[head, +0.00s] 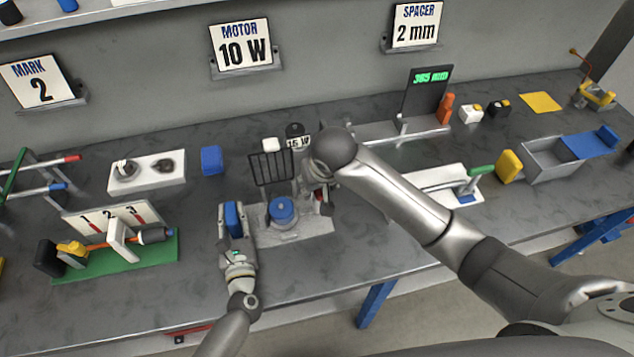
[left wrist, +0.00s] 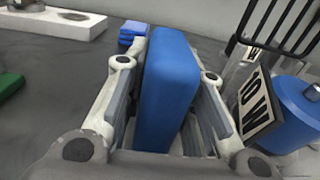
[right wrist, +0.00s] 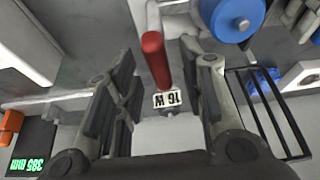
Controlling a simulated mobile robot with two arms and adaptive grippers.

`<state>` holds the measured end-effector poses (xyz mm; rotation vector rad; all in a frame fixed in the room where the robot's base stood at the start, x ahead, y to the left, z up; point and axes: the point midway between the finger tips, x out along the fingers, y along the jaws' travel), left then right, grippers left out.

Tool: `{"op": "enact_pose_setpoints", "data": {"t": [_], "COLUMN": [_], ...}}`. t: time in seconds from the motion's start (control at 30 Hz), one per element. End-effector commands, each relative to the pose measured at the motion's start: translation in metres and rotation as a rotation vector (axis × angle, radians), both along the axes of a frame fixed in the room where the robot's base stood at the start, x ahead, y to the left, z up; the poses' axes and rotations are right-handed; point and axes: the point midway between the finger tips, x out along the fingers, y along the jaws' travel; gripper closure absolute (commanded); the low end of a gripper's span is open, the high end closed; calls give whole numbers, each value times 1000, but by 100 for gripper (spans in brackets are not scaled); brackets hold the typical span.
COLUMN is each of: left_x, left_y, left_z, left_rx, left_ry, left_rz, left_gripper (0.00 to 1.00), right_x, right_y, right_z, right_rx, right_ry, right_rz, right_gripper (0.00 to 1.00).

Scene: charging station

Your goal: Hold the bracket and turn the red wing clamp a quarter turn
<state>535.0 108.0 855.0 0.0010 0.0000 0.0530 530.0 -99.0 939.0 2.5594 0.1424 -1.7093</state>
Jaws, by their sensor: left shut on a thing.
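A grey fixture plate (head: 312,225) with a round blue motor (head: 282,210) stands mid-bench. My left gripper (head: 232,207) is shut on an upright blue block (left wrist: 170,85) at the fixture's left; I cannot tell whether this is part of the bracket. The red wing clamp (right wrist: 155,60) shows as a red bar on a light stem at the fixture's right side. My right gripper (right wrist: 158,75) is open, with the red bar between its fingers in the right wrist view; I cannot tell if they touch. In the head view my right arm partly hides the clamp.
A black wire rack (head: 271,168) and a "16 W" label (right wrist: 167,99) are behind the fixture. A "10 W" plate (left wrist: 256,108) is beside the motor. A loose blue block (head: 211,160) and white tray (head: 147,172) stand back left.

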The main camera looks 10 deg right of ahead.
Motion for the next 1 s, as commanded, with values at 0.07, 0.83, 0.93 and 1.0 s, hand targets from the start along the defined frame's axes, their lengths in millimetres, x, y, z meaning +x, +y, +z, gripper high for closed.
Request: {"op": "enact_pose_setpoints", "data": {"t": [0.07, 0.83, 0.93, 1.0], "left_x": [0, 0, 0, 0], "left_y": [1, 0, 0, 0], "left_z": [-1, -1, -1, -1], "left_rx": [1, 1, 1, 1], "left_ry": [1, 1, 1, 1], "left_rz": [1, 1, 1, 1], "left_gripper": [100, 100, 100, 100], "right_x": [0, -41, -44, -45], "right_y": [0, -5, -5, -6], "right_z": [0, 103, 109, 111], "right_rx": [0, 0, 0, -1], "right_ry": [0, -3, -2, -1], "right_rz": [0, 1, 0, 0], "right_gripper": [62, 62, 62, 62]}}
